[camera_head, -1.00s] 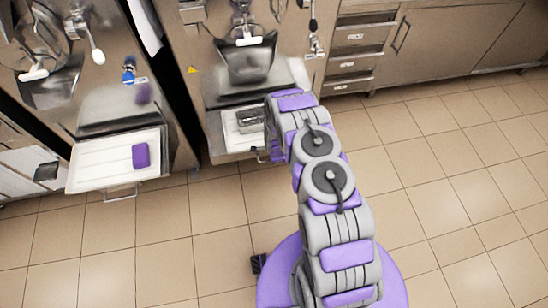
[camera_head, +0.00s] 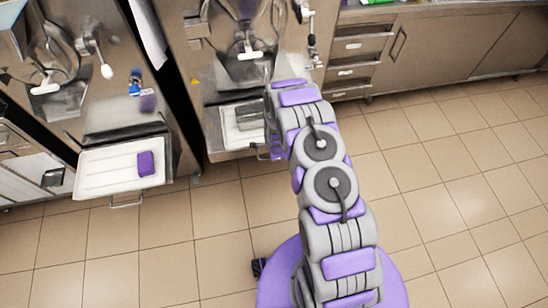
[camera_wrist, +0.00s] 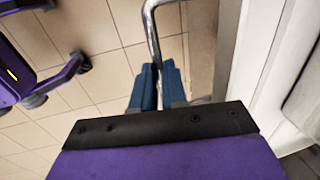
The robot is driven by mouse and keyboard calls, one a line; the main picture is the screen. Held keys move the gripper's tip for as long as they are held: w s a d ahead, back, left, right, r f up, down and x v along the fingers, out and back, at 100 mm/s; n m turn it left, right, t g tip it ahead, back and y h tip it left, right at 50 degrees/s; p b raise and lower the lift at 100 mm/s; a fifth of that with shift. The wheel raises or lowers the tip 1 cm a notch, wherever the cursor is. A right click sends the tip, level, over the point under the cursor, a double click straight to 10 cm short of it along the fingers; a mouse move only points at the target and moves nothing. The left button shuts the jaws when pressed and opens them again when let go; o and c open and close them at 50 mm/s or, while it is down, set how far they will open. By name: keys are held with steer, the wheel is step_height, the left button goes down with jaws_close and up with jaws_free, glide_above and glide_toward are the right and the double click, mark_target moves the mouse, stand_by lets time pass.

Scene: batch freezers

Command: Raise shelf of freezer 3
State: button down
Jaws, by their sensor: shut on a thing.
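The freezer (camera_head: 212,80) that my arm reaches shows in the head view, with a white shelf (camera_head: 229,128) below its spout. No freezer number is legible. My arm covers the right part of this shelf. My gripper (camera_wrist: 158,68) shows in the wrist view, its blue fingers shut on a bent metal handle bar (camera_wrist: 151,28). The white shelf edge (camera_wrist: 262,65) runs along the right of that view. Where the bar joins the shelf is hidden. In the head view my gripper is hidden behind the arm.
Another freezer (camera_head: 85,110) stands at left, its white shelf (camera_head: 105,180) out level with a purple block (camera_head: 146,163) on it. Steel drawers (camera_head: 357,60) and cabinets (camera_head: 430,50) line the wall at right. The tiled floor (camera_head: 460,190) at right is clear.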

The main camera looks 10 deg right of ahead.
step_height(320, 180, up, 3)
steer(key=shift+w, duration=0.2)
steer(key=c, duration=1.2)
jaws_free()
steer(key=shift+f, duration=0.1)
steer(key=shift+o, duration=0.2)
steer(key=s+r+p, duration=0.1)
steer(key=r, duration=0.7)
steer(key=s+r+p, duration=0.1)
steer(key=s+r, duration=0.1)
steer(key=r, duration=0.7)
steer(key=shift+s+p, duration=0.25)
steer(key=shift+p, duration=0.1)
